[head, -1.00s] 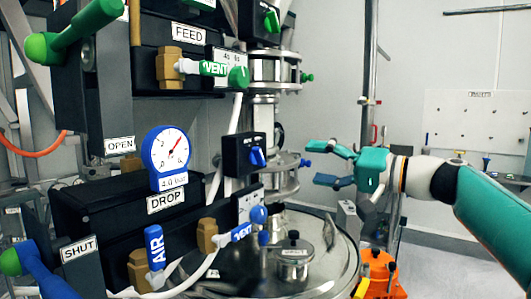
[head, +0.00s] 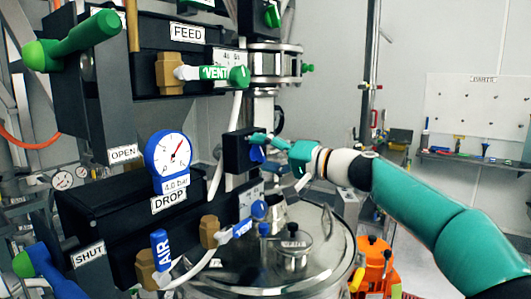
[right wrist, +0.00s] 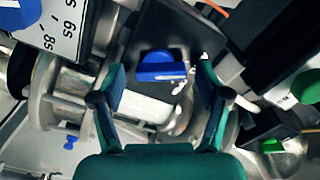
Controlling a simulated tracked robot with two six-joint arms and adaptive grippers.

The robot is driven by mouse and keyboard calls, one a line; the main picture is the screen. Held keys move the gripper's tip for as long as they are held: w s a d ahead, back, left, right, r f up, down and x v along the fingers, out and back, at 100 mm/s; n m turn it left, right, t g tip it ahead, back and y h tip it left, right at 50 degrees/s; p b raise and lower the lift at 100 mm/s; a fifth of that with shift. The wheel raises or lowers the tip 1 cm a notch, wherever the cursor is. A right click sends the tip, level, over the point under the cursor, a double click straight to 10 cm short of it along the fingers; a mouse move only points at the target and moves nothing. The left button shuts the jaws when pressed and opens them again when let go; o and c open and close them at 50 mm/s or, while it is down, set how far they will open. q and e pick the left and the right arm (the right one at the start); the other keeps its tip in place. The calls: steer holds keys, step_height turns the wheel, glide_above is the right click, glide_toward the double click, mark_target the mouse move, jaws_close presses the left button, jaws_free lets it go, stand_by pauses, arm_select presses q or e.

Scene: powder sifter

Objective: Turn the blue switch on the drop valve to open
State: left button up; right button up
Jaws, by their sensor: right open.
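The blue switch (head: 257,155) is a small knob on the front of a black box (head: 236,152), right of the gauge above the DROP label (head: 170,202). In the right wrist view the blue switch (right wrist: 162,66) shows ahead between the fingers. My right gripper (head: 268,145) is open at the switch, its fingers partly covering it in the head view. In the right wrist view the open fingers of the gripper (right wrist: 160,82) stand apart on both sides of the switch; whether they touch it I cannot tell. My left gripper is not in view.
A blue VENT handle (head: 243,229) and blue AIR handle (head: 160,248) sit below. A green VENT handle (head: 215,73) is above. A steel lidded vessel (head: 320,262) lies under my right arm. Open room is on the right, before a wall shelf (head: 465,158).

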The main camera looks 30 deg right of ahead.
steer(key=c, duration=1.2)
steer(key=shift+o, duration=0.2)
